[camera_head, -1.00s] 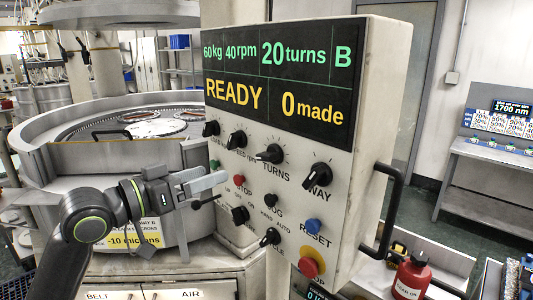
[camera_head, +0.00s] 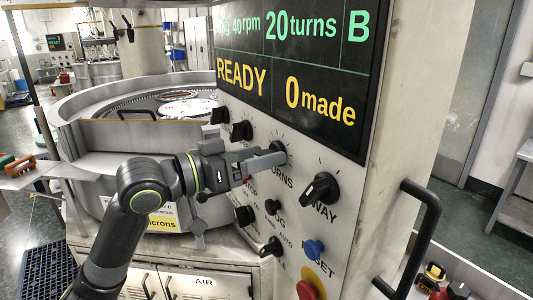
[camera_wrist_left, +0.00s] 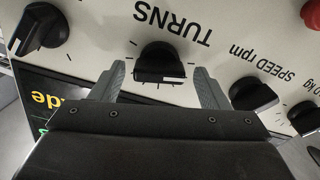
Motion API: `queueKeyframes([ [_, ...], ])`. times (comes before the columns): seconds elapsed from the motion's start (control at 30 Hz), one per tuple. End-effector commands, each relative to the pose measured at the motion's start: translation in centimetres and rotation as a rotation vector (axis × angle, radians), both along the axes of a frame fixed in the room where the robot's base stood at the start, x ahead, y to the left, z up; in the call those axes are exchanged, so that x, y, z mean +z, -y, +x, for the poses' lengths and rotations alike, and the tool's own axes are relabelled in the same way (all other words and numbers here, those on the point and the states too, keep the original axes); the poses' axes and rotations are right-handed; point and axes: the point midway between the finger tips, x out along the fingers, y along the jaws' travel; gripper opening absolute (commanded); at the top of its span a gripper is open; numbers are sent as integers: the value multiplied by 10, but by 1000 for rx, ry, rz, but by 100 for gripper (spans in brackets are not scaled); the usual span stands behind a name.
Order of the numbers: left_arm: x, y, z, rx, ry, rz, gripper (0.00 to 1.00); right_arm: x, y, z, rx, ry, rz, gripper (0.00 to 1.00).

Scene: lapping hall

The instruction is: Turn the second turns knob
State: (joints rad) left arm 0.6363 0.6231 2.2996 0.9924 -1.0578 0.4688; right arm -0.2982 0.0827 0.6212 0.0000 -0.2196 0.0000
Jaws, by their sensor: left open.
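The black TURNS knob (camera_head: 280,148) is on the sloping control panel, partly hidden by my left gripper (camera_head: 262,164) in the head view. In the left wrist view the TURNS knob (camera_wrist_left: 160,66) shows upside down, between and just beyond the open fingertips (camera_wrist_left: 160,82). I see no clear contact with it. The speed knob (camera_head: 241,130) is to its left and the WAY knob (camera_head: 320,188) to its right. The display (camera_head: 290,75) shows 20 turns, READY and 0 made. My right gripper is not in view.
Smaller black knobs sit on the lower panel, with a blue RESET button (camera_head: 314,249) and a red button on yellow (camera_head: 307,289). A black handle (camera_head: 425,215) sticks out from the panel's right side. The round lapping machine (camera_head: 75,120) stands behind my arm.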

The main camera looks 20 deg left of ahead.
Motion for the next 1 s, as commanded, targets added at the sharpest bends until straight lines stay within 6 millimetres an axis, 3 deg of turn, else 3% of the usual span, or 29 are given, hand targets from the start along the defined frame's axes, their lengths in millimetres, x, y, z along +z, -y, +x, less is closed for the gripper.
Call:
queueKeyframes([
  [0.23, 0, 0, 0, 0, 0, 0, 68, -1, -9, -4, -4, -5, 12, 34],
  [0.57, 0, 0, 0, 0, 0, 0, 25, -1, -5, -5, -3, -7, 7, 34],
  [1.0, -2, 0, 0, 0, 81, 87, 24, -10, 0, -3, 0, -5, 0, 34],
])
